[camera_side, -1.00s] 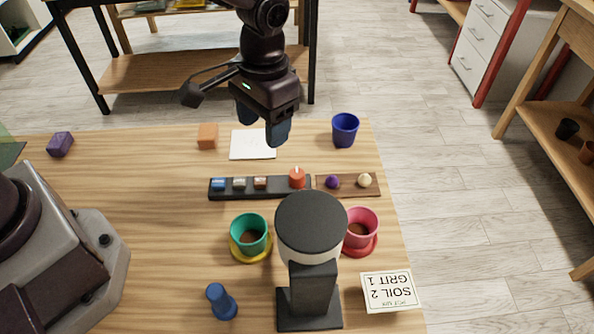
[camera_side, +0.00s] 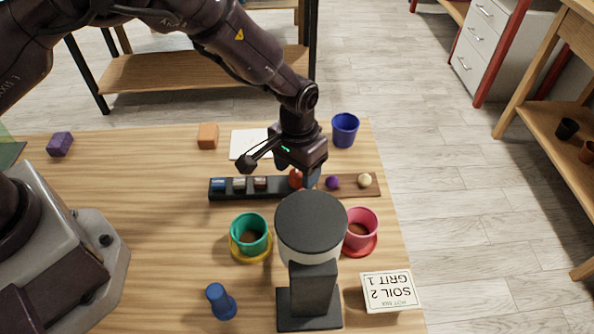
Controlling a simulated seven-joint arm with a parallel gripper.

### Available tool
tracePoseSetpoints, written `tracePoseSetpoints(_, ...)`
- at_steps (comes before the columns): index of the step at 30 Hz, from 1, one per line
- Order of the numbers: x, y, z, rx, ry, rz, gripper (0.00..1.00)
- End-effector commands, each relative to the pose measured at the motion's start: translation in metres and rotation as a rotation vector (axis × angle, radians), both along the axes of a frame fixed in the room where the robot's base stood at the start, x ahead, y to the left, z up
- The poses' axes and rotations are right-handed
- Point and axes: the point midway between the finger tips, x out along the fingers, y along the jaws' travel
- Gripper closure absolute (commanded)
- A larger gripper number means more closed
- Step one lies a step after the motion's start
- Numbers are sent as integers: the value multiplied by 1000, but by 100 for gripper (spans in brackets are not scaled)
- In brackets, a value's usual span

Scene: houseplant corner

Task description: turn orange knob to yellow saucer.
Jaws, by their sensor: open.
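The orange knob (camera_side: 295,180) stands at the right end of a black strip (camera_side: 217,191) in the middle of the table. It is mostly hidden by my gripper, so its pointing direction cannot be made out. My gripper (camera_side: 304,180) is open and lowered right at the knob, with one finger showing at the knob's right side; whether it touches the knob cannot be told. The yellow saucer (camera_side: 251,260) lies in front of the strip, left of the grinder, under a green pot (camera_side: 237,235) with brown contents.
A black-topped grinder (camera_side: 310,215) stands in front of the strip, partly covering a pink pot (camera_side: 362,220) on a red saucer (camera_side: 373,246). Purple and cream balls sit on a brown strip (camera_side: 349,189).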

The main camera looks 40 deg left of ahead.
Motion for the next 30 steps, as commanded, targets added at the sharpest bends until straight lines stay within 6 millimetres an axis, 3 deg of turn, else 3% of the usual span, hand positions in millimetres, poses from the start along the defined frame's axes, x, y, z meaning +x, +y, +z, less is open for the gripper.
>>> tracePoseSetpoints(5, 0, 0, -13, 0, 1, 1, 41)
tracePoseSetpoints(13, 0, 0, -14, 0, 0, 1, 41)
tracePoseSetpoints(14, 0, 0, -14, 0, 0, 1, 44)
tracePoseSetpoints(20, 0, 0, -14, 0, 0, 0, 90)
tracePoseSetpoints(30, 0, 0, -14, 0, 1, 37, 91)
